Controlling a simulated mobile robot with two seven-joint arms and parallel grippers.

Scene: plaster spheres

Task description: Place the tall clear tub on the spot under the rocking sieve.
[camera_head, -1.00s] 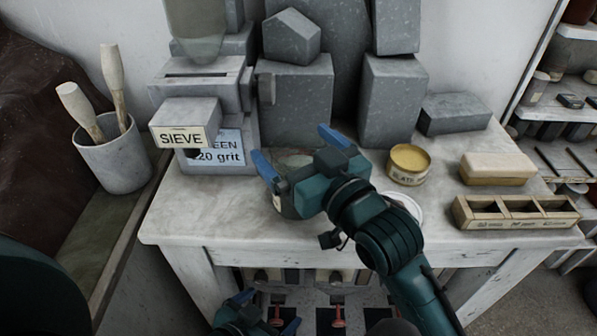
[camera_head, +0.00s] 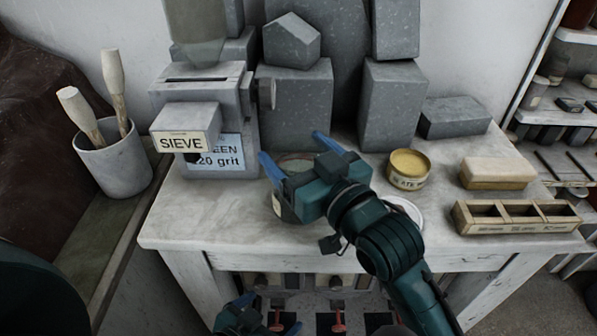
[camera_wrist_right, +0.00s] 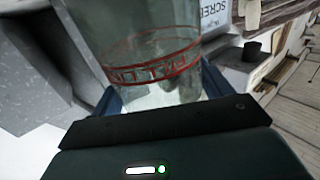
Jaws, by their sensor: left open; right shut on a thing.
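The grey sieve machine (camera_head: 203,92) stands at the back left of the bench, with a box signed SIEVE (camera_head: 181,143) jutting out at its front. The spot below that box is not clearly visible. My right gripper (camera_head: 294,150) is shut on the clear tub (camera_head: 278,208), right of the machine. In the head view the gripper hides most of the tub. In the right wrist view the tub (camera_wrist_right: 152,40) shows red lettering and a red line between the fingers. Whether it touches the bench I cannot tell. My left gripper (camera_head: 268,314) is open and empty at the bottom edge.
The pale bench (camera_head: 190,228) has free room in front of the machine. Stone blocks (camera_head: 296,105) stand behind the tub. A yellow-topped tin (camera_head: 408,168), a tan block (camera_head: 497,172) and a wooden compartment tray (camera_head: 515,217) are to the right. A pot of tools (camera_head: 113,160) stands left.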

